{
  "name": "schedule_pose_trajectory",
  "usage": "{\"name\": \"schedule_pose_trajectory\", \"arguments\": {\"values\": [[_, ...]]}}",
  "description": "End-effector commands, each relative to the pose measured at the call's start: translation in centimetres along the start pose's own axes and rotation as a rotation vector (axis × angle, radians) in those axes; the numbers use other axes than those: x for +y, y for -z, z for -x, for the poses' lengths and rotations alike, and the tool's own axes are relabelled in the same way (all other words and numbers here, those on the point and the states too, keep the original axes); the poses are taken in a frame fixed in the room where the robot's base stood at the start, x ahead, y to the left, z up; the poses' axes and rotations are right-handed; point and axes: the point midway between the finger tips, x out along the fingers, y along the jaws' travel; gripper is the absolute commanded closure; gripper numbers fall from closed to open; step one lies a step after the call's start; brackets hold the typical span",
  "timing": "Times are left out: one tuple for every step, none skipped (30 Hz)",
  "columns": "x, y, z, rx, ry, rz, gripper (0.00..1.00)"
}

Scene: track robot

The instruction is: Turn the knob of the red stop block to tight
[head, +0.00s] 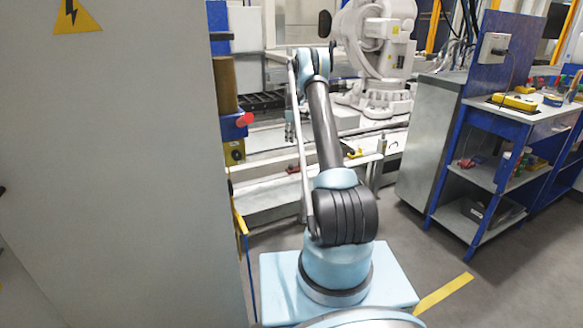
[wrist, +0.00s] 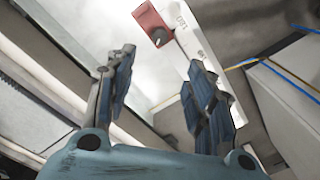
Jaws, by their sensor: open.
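The red stop block (wrist: 149,20) shows at the top of the wrist view. It sits against a pale rail (wrist: 188,38) with small markings. Its dark round knob (wrist: 159,37) faces my camera; I cannot read its setting. My gripper (wrist: 162,58) is open and empty, with one finger on each side of the picture. The knob appears beyond the fingertips, between them and apart from both. In the head view my gripper (head: 290,135) hangs small and partly hidden beside the arm, above the pale rails. A small red spot near the rails there is too small to identify.
A grey cabinet (head: 110,170) fills the left of the head view, close to my arm. A white robot (head: 378,50) stands behind the rails. A blue-framed workbench (head: 500,125) with tools stands at the right. Grey floor (head: 400,235) is clear between.

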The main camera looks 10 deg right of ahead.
Motion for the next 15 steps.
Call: {"name": "schedule_pose_trajectory", "arguments": {"values": [[0.1,0.1,-0.4,0.000,0.001,0.002,0.51],[0.1,0.1,-0.6,0.000,0.001,0.003,0.51],[0.2,0.1,-0.8,0.000,0.001,0.004,0.51],[0.2,0.1,-1.1,0.000,0.001,0.004,0.51],[0.2,0.1,-1.4,0.000,0.001,0.004,0.51],[0.1,0.1,-1.8,0.000,0.001,0.004,0.51],[0.1,0.1,-2.2,0.000,0.001,0.004,0.51],[0.1,0.1,-2.7,0.000,0.001,0.004,0.51],[0.1,0.1,-3.4,0.000,0.001,0.004,0.51],[0.1,0.1,-3.9,0.000,0.001,0.004,0.51],[0.1,0.1,-4.4,0.000,0.001,0.004,0.51],[0.1,0.1,-5.1,0.000,0.001,0.004,0.51],[0.1,0.1,-5.6,0.000,0.001,0.004,0.51],[0.1,0.1,-6.2,0.000,0.001,0.003,0.51],[0.1,0.1,-6.9,0.000,0.001,0.003,0.51]]}}
